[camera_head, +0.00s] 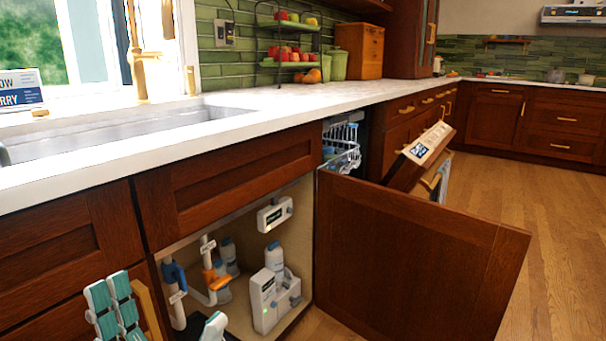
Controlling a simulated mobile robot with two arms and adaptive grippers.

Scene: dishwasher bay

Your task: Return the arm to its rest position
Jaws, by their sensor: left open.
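My left gripper (166,308) is at the bottom left of the head view, with teal and white fingers. The rest of my left arm is mostly below the frame. My right gripper is not in view.
The cabinet door (405,258) stands wide open to the right. Pipes (213,275) and a white device (270,298) are inside the cabinet. Behind the door, the dishwasher rack (345,150) and tilted dishwasher door (418,165) show. Wooden floor at right is clear.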

